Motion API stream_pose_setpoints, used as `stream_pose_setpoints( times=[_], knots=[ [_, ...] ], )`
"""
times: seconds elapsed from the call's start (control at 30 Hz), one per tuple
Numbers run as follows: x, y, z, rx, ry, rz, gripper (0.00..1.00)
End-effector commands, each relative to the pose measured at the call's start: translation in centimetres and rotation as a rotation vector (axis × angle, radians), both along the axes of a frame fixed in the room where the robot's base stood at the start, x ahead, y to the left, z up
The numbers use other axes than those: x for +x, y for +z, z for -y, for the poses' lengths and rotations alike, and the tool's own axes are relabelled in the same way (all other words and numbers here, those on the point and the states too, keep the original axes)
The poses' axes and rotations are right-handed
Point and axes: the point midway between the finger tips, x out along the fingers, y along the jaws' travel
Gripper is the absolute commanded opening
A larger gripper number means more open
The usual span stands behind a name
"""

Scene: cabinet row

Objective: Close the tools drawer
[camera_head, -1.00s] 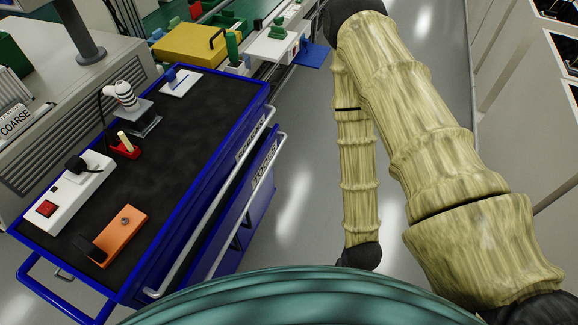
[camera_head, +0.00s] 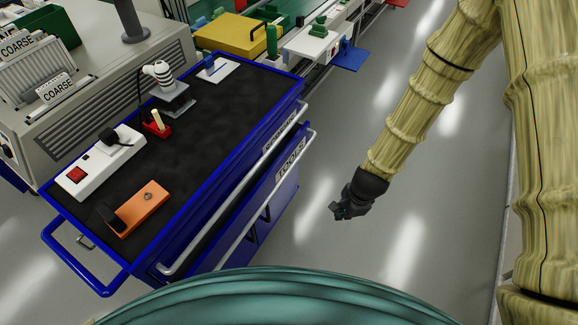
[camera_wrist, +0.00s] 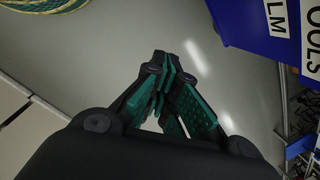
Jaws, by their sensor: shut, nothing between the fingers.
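The blue tool cart (camera_head: 170,262) stands left of centre in the head view. Its tools drawer (camera_head: 264,186), labelled TOOLS, sits below another labelled drawer and its front stands out past the upper one. A grey bar handle (camera_head: 238,238) runs along it. In the wrist view a label ending in OOLS (camera_wrist: 313,52) shows at the right edge, with dark cluttered items below it. My gripper (camera_head: 338,211) is to the right of the drawer front, apart from it, above the floor. Its green-padded fingers (camera_wrist: 165,68) are shut and empty.
On the cart top lie an orange block (camera_head: 140,208), a white switch box (camera_head: 98,160) and a small red holder (camera_head: 157,128). A grey machine (camera_head: 95,85) stands behind at left. The grey floor (camera_head: 410,220) right of the cart is clear.

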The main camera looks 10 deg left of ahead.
Motion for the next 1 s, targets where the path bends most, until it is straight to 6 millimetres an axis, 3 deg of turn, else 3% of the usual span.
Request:
stream_pose_setpoints(
  times=[0.03,0.2,0.3,0.47,0.67,1.0],
  knots=[
    [2.4,1.5,-2.0,0.039,-0.096,0.001,0.00],
    [7.5,6.7,-7.7,0.166,-0.396,-0.049,0.00],
    [9.3,9.2,-10.2,0.224,-0.514,-0.081,0.00],
    [10.6,11.4,-12.5,0.275,-0.614,-0.118,0.00],
    [10.8,11.0,-13.1,0.283,-0.635,-0.127,0.00],
    [11.3,7.4,-14.4,0.282,-0.632,-0.125,0.00]
  ],
)
